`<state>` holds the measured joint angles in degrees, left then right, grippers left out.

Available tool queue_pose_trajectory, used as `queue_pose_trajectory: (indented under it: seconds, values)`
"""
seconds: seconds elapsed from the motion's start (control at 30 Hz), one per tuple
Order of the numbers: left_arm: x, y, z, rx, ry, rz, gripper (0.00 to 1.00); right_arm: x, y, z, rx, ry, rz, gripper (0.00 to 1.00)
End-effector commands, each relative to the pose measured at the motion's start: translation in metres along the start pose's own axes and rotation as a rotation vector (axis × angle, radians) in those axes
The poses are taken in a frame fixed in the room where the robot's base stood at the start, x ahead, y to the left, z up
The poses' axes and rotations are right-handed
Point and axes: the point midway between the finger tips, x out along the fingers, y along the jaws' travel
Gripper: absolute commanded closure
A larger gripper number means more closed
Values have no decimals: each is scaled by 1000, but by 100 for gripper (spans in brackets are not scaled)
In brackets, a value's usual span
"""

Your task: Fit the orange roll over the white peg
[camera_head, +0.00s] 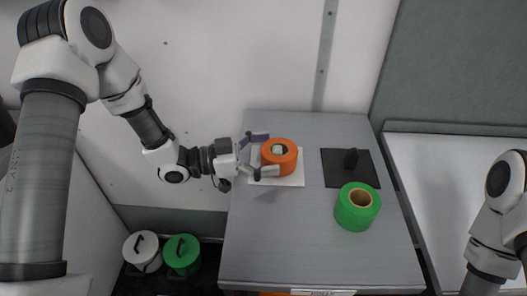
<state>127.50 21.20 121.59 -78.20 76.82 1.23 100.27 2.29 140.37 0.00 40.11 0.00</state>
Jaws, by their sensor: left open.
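The orange roll (279,165) is on the white square base (295,180) at the back left of the grey table. The white peg (278,150) shows inside the roll's hole, so the roll is around it. The roll looks upright and low on the base; its underside is hidden. My left gripper (270,154) comes in from the left and is open, with one finger behind the roll and one in front of its left side. I cannot tell whether the fingers touch it. My right gripper is out of view; only part of that arm shows at the right edge.
A black peg (351,158) stands on a black square base (335,179) to the right. A green roll (357,211) stands in front of it. The grey table (290,240) is clear at the front. White (143,252) and green (182,256) containers stand on the floor at left.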

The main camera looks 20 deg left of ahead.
Motion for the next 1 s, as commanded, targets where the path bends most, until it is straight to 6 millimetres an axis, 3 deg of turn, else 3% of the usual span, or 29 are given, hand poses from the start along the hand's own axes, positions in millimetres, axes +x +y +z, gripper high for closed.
queue_pose_trajectory:
  seconds: [0.17, 0.63, 0.8, 1.0]
  values:
    - [-15, -2, -4, -3, 3, -5, 0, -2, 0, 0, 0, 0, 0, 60]
    - [-105, -1, -7, -1, 5, -4, 0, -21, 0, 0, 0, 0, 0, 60]
    - [-119, 0, -4, 0, 2, -2, 0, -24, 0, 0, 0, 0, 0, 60]
    - [-120, 0, -2, 0, -1, 0, 0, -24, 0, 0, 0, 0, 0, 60]
